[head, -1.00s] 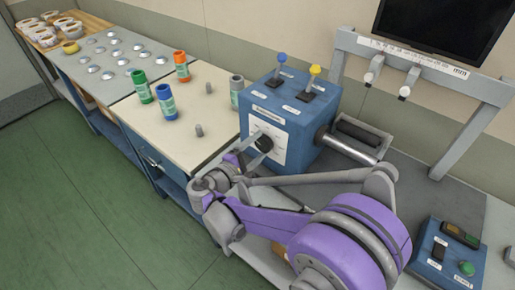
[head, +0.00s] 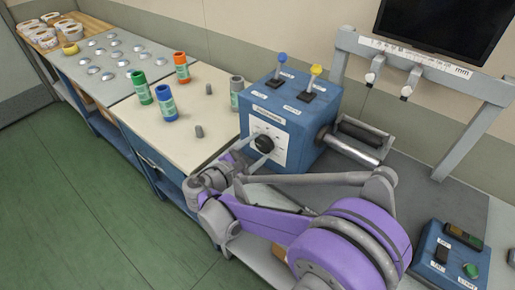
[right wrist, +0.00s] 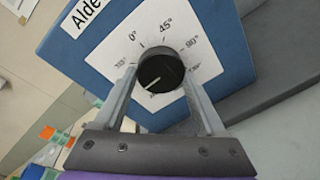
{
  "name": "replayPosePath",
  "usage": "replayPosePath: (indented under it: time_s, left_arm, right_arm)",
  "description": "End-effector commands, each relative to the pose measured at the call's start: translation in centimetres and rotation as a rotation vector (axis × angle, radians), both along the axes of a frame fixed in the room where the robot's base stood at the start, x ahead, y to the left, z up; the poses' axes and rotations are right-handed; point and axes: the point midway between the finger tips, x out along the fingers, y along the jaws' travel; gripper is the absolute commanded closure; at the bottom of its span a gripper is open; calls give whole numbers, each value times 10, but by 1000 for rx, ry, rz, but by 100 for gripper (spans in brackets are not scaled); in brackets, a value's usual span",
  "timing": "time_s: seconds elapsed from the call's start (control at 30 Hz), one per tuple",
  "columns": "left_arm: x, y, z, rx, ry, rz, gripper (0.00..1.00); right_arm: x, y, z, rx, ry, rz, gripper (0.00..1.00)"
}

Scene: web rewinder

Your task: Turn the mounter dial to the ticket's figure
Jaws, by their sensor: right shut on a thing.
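The mounter dial (head: 264,144) is a black round knob on a white plate on the front of the blue mounter box (head: 310,132). In the right wrist view the dial (right wrist: 161,71) has a white line pointing to the lower left, and printed degree marks, including 0°, 45° and 90°, ring it. My right gripper (right wrist: 160,82) is shut on the dial, one finger on each side. In the head view my right gripper (head: 256,150) reaches the dial from the lower left. I cannot make out a ticket. My left gripper is not in view.
Blue-yellow levers (head: 298,82) top the box, with a roller (head: 352,145) at its right. Green, blue and orange spools (head: 164,103) stand on the cream table (head: 195,140). A blue control box (head: 445,255) sits at lower right, below a dark monitor (head: 440,30).

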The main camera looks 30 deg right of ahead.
Motion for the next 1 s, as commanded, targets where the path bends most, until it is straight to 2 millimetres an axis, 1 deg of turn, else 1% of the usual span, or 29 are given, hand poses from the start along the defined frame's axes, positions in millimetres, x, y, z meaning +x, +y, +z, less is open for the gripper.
replayPosePath:
  time_s: [0.23, 0.27, 0.3, 0.37, 0.4, 0.63, 0.73, 0.87, 1.0]
  left_arm:
    - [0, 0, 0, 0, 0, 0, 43]
    - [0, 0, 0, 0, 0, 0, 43]
    - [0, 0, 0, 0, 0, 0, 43]
    - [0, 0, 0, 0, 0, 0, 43]
    - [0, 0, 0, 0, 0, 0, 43]
    - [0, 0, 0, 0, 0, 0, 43]
    - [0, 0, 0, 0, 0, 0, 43]
    - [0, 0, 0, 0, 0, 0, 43]
    - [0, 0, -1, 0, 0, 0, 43]
  right_arm:
    - [0, 0, -1, 2, 0, -1, 83]
    - [0, 0, -1, 2, 0, -1, 22]
    - [0, 0, 0, 2, 0, -1, 15]
    - [0, 0, 0, 2, -1, 0, 4]
    - [0, 0, 0, 2, -1, 0, 0]
    - [0, 1, 0, 1, -2, 0, 0]
    - [-2, 7, 1, 2, -2, 2, 0]
    - [-10, 27, 3, 2, -1, 5, 0]
    - [-21, 54, 7, 2, -1, 5, 0]
